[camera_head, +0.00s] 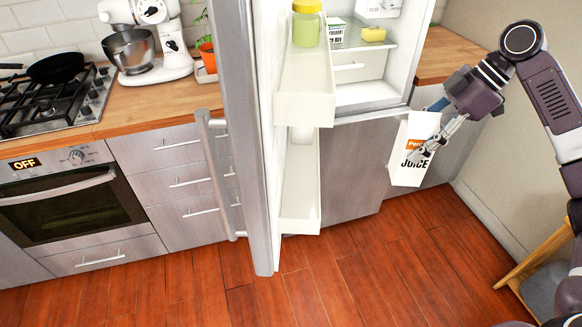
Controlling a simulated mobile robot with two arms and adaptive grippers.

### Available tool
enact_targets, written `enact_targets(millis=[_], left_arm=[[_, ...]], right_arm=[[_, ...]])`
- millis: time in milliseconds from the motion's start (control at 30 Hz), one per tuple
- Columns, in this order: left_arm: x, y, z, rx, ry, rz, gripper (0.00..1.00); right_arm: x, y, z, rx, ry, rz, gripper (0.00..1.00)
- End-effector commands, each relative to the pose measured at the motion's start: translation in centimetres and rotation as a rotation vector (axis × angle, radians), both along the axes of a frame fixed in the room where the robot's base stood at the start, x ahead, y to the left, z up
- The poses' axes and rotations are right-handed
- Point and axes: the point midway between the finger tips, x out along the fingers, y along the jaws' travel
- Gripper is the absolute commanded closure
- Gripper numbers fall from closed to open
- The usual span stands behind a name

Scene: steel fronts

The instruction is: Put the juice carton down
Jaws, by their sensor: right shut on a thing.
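The white juice carton (407,174), with "JUICE" lettering and an orange label, is held in the air at the right of the head view. My right gripper (427,150) is shut on it from the right side. The carton hangs roughly upright, slightly tilted, in front of the steel fronts and below the wooden counter. Its far side is hidden. My left gripper is not in view.
Fridge shelves (362,45) hold a carton and a yellow block. A wooden counter (437,57) is right of the fridge. The wooden floor (380,265) is clear.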

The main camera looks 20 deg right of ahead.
Motion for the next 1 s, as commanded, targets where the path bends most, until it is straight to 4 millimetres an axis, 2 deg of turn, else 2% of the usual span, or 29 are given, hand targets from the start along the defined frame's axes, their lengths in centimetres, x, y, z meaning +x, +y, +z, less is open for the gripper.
enact_targets(millis=[100, 233, 567, 633, 1000], left_arm=[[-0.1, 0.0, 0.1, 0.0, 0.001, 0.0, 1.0], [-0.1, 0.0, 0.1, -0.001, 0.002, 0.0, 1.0], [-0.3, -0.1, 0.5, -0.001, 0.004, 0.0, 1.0], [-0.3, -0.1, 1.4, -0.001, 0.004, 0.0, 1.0], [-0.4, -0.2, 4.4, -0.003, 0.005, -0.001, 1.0]], right_arm=[[0.1, -0.4, 0.5, 0.006, -0.005, 0.029, 1.0], [0.3, 0.2, 0.2, 0.047, -0.018, 0.041, 1.0], [1.5, 4.1, -1.5, 0.284, -0.098, 0.037, 1.0], [2.1, 5.9, -0.9, 0.289, -0.106, 0.043, 1.0], [4.9, 14.4, -0.8, 0.287, -0.105, 0.041, 1.0]])
